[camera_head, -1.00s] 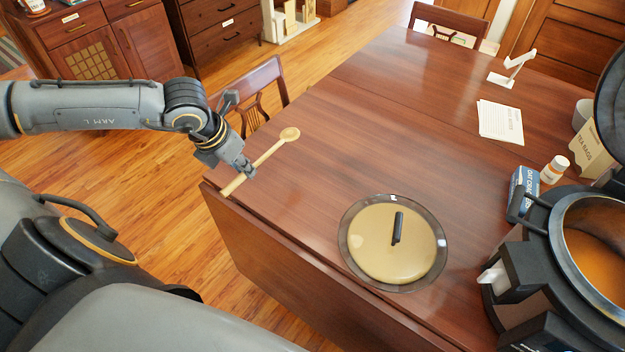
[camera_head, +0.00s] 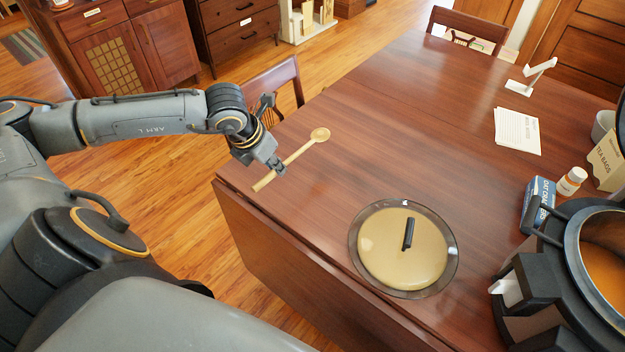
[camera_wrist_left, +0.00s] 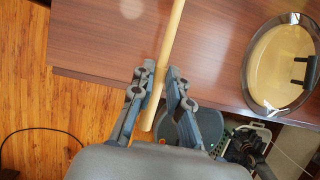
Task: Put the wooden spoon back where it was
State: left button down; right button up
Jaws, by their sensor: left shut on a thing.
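The wooden spoon (camera_head: 301,152) is pale, with its bowl pointing to the upper right in the head view. My left gripper (camera_head: 279,168) is shut on its handle, over the near left corner of the table (camera_head: 300,215). In the left wrist view the handle (camera_wrist_left: 170,50) runs up between the two fingers of the left gripper (camera_wrist_left: 160,84). I cannot tell exactly how high the spoon is above the table. My right gripper is not in view.
A glass lid (camera_head: 452,262) with a black handle lies near the table's front edge. A large pot (camera_head: 570,262) with brown contents stands at the right. A blue box (camera_head: 537,203), pill bottle (camera_head: 571,181), tea bags box (camera_head: 607,158) and papers (camera_head: 517,130) are beyond. The table's middle is clear.

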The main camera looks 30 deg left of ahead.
pick_arm(q)
jog(key=w+d+f, duration=0.1)
jog(key=w+d, duration=0.1)
jog(key=w, duration=0.1)
jog(key=b, duration=0.2)
send_over(315, 188)
jog(key=s, duration=0.2)
jog(key=f, duration=0.5)
jog(key=shift+a+f, duration=0.35)
jog(key=shift+f, duration=0.05)
jog(key=b+x, duration=0.1)
jog(key=x, duration=0.1)
jog(key=b+x, duration=0.1)
jog(key=shift+s+d+f+b, duration=0.2)
jog(key=shift+f+b, duration=0.1)
jog(key=shift+f, duration=0.15)
jog(key=shift+r, duration=0.1)
jog(key=c, duration=1.7)
grip_release()
jog(key=shift+f, duration=0.2)
jog(key=shift+c, duration=0.2)
jog(key=o, duration=0.4)
jog(key=shift+o, duration=0.2)
